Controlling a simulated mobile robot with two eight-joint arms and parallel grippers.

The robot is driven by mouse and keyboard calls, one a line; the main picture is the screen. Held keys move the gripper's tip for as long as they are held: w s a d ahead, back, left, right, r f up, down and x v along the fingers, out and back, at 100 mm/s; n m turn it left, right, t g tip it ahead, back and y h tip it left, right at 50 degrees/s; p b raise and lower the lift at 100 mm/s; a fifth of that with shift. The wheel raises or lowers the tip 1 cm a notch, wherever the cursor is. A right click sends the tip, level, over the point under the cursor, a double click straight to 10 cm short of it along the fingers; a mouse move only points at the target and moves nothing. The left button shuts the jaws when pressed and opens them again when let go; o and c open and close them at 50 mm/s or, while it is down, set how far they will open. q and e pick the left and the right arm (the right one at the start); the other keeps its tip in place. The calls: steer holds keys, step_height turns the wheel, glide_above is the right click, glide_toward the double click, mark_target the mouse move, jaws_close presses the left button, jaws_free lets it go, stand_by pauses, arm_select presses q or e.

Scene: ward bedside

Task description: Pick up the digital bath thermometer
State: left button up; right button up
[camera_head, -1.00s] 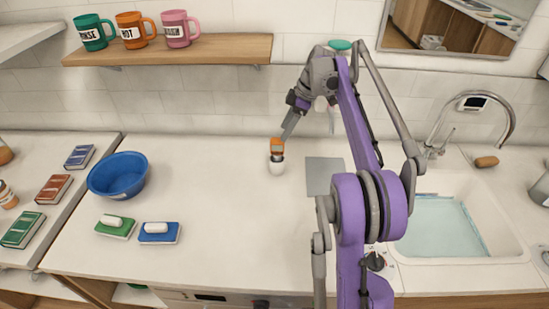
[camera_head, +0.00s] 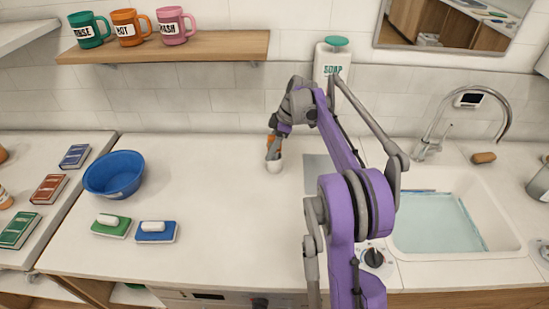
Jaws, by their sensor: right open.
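A small orange item, which looks like the digital bath thermometer (camera_head: 269,141), stands upright in a white cup-like holder (camera_head: 274,167) on the middle of the counter. My right gripper (camera_head: 273,154) is open and has come down at the orange item from above, just over the holder. Its fingers hide most of the item, and I cannot tell whether they touch it. My left gripper is not in view.
A grey mat (camera_head: 318,174) lies right of the holder, partly behind my right arm. A soap bottle (camera_head: 331,66) stands at the wall. A blue bowl (camera_head: 114,176) and two soap dishes lie left. The sink (camera_head: 508,240) is right. The counter between is clear.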

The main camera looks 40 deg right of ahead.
jaws_close()
steer(key=shift+r, duration=0.1)
